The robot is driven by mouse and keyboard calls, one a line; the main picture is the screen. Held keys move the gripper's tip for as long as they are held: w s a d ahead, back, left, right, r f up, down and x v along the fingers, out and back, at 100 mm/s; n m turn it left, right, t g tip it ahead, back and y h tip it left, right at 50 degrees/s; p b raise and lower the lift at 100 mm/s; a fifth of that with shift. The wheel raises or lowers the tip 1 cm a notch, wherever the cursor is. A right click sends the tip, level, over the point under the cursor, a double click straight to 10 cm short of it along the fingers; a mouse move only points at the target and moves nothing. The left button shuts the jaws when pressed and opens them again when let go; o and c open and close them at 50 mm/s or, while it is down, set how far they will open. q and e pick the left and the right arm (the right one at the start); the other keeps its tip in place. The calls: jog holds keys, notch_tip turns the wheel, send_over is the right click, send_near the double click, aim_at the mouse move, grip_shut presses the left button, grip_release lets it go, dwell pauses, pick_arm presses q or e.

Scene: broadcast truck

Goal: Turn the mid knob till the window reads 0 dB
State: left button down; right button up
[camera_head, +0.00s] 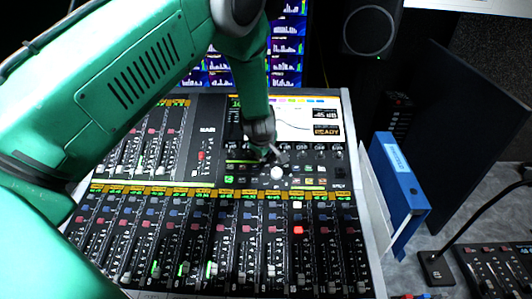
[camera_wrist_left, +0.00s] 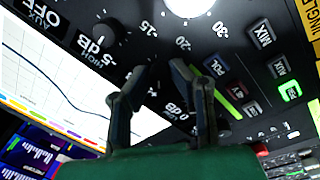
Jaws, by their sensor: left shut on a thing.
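My left gripper (camera_head: 276,154) reaches down onto the knob section of the mixing console (camera_head: 209,143). In the left wrist view its two dark fingers (camera_wrist_left: 160,74) stand close to the panel, beside a "0 dB" marking. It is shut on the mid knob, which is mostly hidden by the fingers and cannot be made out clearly. The small dark window (camera_head: 325,114) at the upper right of the console shows white figures that look like -.45 dB, though they are small. My right gripper is not in view.
A white round knob (camera_head: 277,173) sits just below the gripper; a dark knob (camera_wrist_left: 105,35) stands left of the fingers in the wrist view. Rows of faders fill the console's front. A blue binder (camera_head: 398,183) stands to the right, with a speaker (camera_head: 369,30) behind.

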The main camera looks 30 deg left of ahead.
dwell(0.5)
pick_arm(q)
jog(key=c, duration=1.7)
grip_release()
jog(key=v, duration=1.1)
jog(key=shift+s+d+r, duration=0.1)
jog(key=shift+d+r, duration=0.1)
jog(key=shift+r, duration=0.15)
